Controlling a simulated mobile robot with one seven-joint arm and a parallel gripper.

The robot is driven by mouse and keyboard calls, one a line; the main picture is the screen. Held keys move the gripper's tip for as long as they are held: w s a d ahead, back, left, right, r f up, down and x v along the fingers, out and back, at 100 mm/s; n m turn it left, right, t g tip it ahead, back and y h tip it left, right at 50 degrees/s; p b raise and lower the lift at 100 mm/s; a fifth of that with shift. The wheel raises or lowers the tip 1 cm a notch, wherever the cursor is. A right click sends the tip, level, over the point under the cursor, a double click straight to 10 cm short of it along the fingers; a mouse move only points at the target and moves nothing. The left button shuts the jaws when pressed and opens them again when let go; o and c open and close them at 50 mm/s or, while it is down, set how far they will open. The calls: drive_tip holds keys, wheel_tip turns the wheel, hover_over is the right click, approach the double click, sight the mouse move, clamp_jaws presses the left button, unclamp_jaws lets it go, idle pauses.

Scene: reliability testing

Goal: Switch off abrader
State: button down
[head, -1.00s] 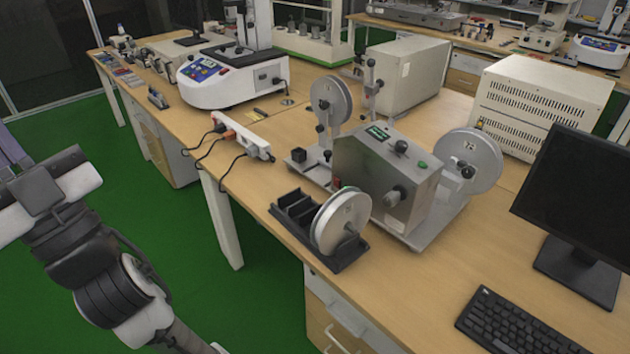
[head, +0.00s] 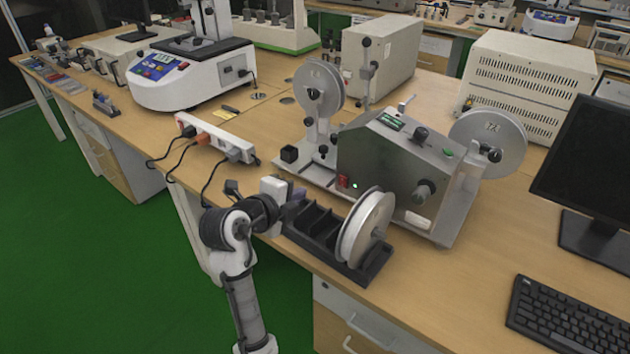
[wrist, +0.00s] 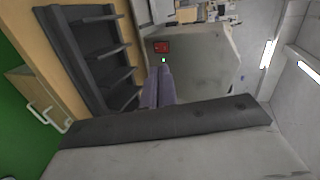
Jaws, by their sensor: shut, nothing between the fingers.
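The abrader (head: 385,165) is a grey metal machine with a reel on each side, standing on the wooden bench. A red switch (head: 342,182) and a small lit green light (head: 355,186) are low on its front. In the wrist view the red switch (wrist: 161,46) and green light (wrist: 163,60) show just beyond my fingertips. My gripper (head: 303,193) is shut and empty, left of the abrader and over the black rack's left end. In the wrist view its purple-grey fingers (wrist: 160,70) point towards the machine's front; I cannot tell the exact gap.
A black slotted rack (head: 312,229) holding a silver reel (head: 366,228) stands at the bench edge, in front of the abrader. A white power strip (head: 215,139) with plugged cables lies to the left. A keyboard (head: 562,318) and monitor (head: 590,165) are at right.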

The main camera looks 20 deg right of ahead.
drive_tip(key=shift+s+d+f+m+g, duration=0.4)
drive_tip(key=shift+d+f+m+g, duration=0.2)
drive_tip(key=shift+f, duration=0.1)
drive_tip(key=p, duration=0.3)
approach(343, 180)
drive_tip(key=f, duration=0.1)
drive_tip(key=w+d+f, duration=0.1)
drive_tip(key=f, duration=0.1)
drive_tip(key=shift+d+f, duration=0.15)
drive_tip(key=shift+d, duration=0.05)
drive_tip(key=shift+w+d+r+p, duration=0.2)
drive_tip(key=shift+w+d+p, duration=0.3)
drive_tip(key=shift+w+d, duration=0.45)
drive_tip(key=shift+w+d+f, duration=0.1)
drive_tip(key=shift+w+d, duration=0.25)
drive_tip(key=shift+d, duration=0.2)
